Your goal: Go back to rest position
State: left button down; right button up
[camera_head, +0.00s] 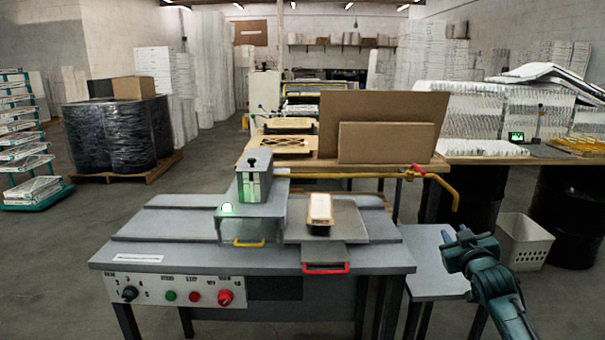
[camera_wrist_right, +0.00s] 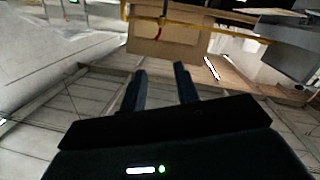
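My right gripper (camera_head: 463,237) is at the right of the head view, above a small grey side table (camera_head: 432,262) and clear of the machine bench. In the right wrist view its two dark fingers (camera_wrist_right: 160,90) stand apart with nothing between them. My left gripper is not in the head view. A boxed filter (camera_head: 320,208), white on top with a dark lower part, sits on the grey plate (camera_head: 352,222) of the machine, apart from my gripper.
The grey machine bench (camera_head: 165,225) carries a press-like block (camera_head: 254,178), a red handle (camera_head: 326,268) and a button panel (camera_head: 175,292). A yellow pipe (camera_head: 440,182) runs behind it. A white basket (camera_head: 524,242) stands on the floor at the right. Cardboard sheets (camera_head: 388,142) lean on the table behind.

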jog(key=s+a+f+n+g+y, duration=0.1)
jog(key=s+a+f, duration=0.35)
jog(key=f, duration=0.25)
jog(key=s+a+f+g+y, duration=0.1)
jog(key=s+a+f, duration=0.2)
jog(key=s+f, duration=0.3)
jog(key=s+a+f+g+y, duration=0.1)
jog(key=s+a+f, duration=0.3)
jog(key=s, duration=0.5)
jog(key=s+a+f+g+y, duration=0.1)
jog(key=s+a+f, duration=0.3)
jog(key=s, duration=0.6)
jog(key=s+a+f+g+y, duration=0.1)
jog(key=s+a+f, duration=0.4)
jog(key=s, duration=0.5)
jog(key=shift+a+m+g, duration=0.3)
jog(key=shift+a+g, duration=0.25)
jog(key=shift+g, duration=0.15)
jog(key=shift+f, duration=0.1)
